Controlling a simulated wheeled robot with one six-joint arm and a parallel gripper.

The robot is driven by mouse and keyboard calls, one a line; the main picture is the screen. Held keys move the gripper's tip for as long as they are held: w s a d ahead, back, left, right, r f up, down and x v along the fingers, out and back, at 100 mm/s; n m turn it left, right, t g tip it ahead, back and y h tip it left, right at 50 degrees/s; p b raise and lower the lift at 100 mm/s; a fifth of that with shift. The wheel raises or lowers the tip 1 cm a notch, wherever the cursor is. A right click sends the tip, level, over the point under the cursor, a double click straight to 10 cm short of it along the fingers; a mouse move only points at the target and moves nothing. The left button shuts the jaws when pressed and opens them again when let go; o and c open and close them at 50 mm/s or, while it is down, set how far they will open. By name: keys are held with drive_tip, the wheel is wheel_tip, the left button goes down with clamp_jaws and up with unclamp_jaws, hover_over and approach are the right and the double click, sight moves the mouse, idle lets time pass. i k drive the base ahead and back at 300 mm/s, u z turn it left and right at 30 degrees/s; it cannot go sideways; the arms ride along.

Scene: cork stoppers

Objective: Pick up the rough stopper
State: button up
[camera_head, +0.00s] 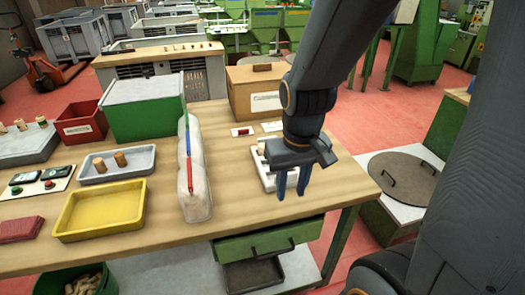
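Two brown cork stoppers stand in the grey tray on the left of the table: a left one (99,165) and a right one (120,158). At this size I cannot tell which stopper is rough. My gripper (293,188) points down over the right part of the table, with its two blue fingers apart and nothing visible between them. It is well to the right of the grey tray (141,172). A white holder (263,170) with small pale pieces is just behind my gripper and partly hidden by it.
A yellow tray (75,222), green box (142,118), red bin (80,128) and cardboard box (250,95) are also on the table. Bare wood shows at the front right.

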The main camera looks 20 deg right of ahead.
sight(120, 161)
drive_tip(key=u, duration=0.35)
drive_tip(key=k, duration=0.5)
drive_tip(key=u, duration=1.05)
drive_tip(key=i, duration=1.35)
drive_tip(key=z, duration=0.65)
